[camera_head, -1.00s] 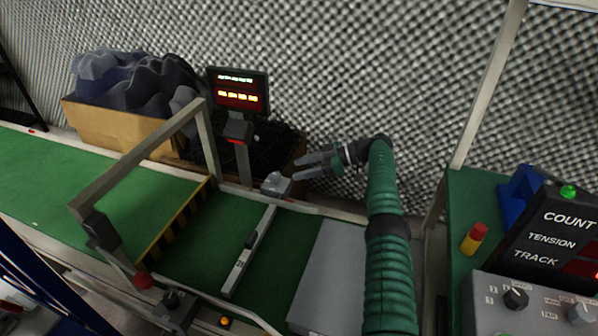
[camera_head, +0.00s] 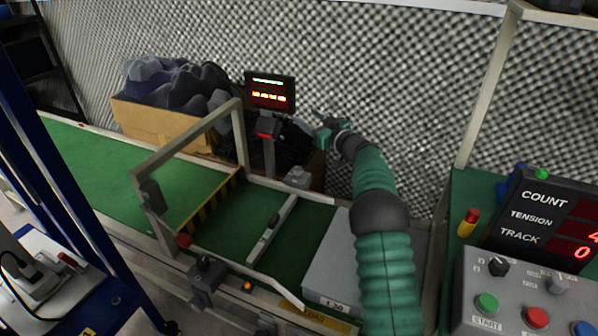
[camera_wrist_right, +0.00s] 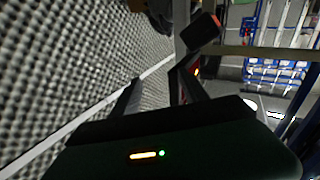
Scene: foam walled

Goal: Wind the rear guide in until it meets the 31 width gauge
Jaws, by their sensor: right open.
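The green belt has a pale rear guide (camera_head: 318,195) along its far edge, with a grey block (camera_head: 298,177) on it. A pale bar (camera_head: 270,232), which looks like the width gauge, lies across the belt; its marking is not legible now. Its far end is close to the rear guide, and I cannot tell whether they touch. My right gripper (camera_head: 308,119) is open and empty, beyond and above the grey block, near the small display. Its fingers also show in the right wrist view (camera_wrist_right: 160,88). My left gripper is not in view.
A display (camera_head: 270,92) on a post and a box of dark foam (camera_head: 150,125) stand behind the belt. A metal frame (camera_head: 190,145) arches over it. A grey plate (camera_head: 330,262) lies at the belt's right. The control panel (camera_head: 520,290) is at far right.

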